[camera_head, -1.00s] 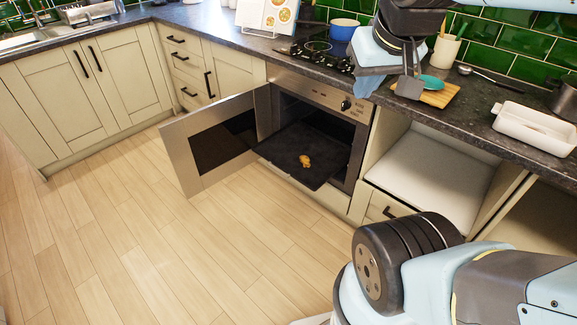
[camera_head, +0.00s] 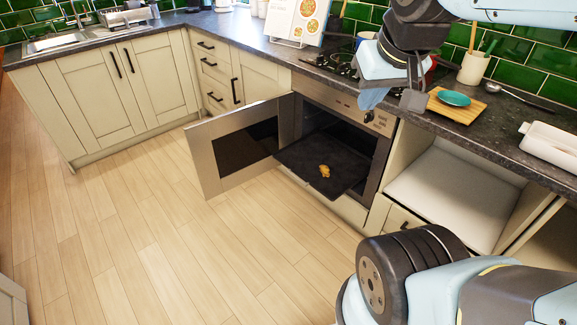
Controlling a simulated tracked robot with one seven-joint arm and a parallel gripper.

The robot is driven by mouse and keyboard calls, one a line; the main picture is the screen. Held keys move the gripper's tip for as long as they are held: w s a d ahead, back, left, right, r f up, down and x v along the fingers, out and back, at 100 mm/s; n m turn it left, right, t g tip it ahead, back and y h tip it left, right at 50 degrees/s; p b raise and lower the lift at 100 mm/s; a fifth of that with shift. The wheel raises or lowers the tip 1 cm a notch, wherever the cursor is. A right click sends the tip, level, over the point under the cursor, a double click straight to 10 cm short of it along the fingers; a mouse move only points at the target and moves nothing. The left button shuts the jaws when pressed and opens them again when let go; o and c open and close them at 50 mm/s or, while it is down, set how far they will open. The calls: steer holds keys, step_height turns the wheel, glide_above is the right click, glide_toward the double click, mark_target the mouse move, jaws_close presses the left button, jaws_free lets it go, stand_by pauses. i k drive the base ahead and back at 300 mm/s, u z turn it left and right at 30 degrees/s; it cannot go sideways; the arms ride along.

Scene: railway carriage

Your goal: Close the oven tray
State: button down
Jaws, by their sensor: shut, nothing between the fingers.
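The oven (camera_head: 345,105) stands under the counter with its door (camera_head: 237,145) swung wide open to the left. The dark oven tray (camera_head: 345,175) sticks out of the oven's opening, and a small golden-brown piece of food (camera_head: 324,171) lies on it. My gripper (camera_head: 413,101) is at the upper right, above the counter's front edge and above and right of the tray, apart from it. Its fingers point down, are shut and hold nothing. My arm hides part of the hob and the oven's upper right corner.
An open shelf (camera_head: 455,190) is right of the oven. A wooden board (camera_head: 455,106) with a teal dish, a utensil pot (camera_head: 473,68) and a white baking dish (camera_head: 550,145) are on the counter. A cookbook stand (camera_head: 302,20) stands behind. The wooden floor (camera_head: 190,250) in front is clear.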

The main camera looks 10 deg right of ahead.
mark_target(326, 163)
steer(key=u, duration=0.1)
steer(key=i, duration=0.75)
steer(key=z, duration=1)
steer(key=k, duration=0.85)
steer(key=u, duration=0.65)
steer(key=i, duration=0.95)
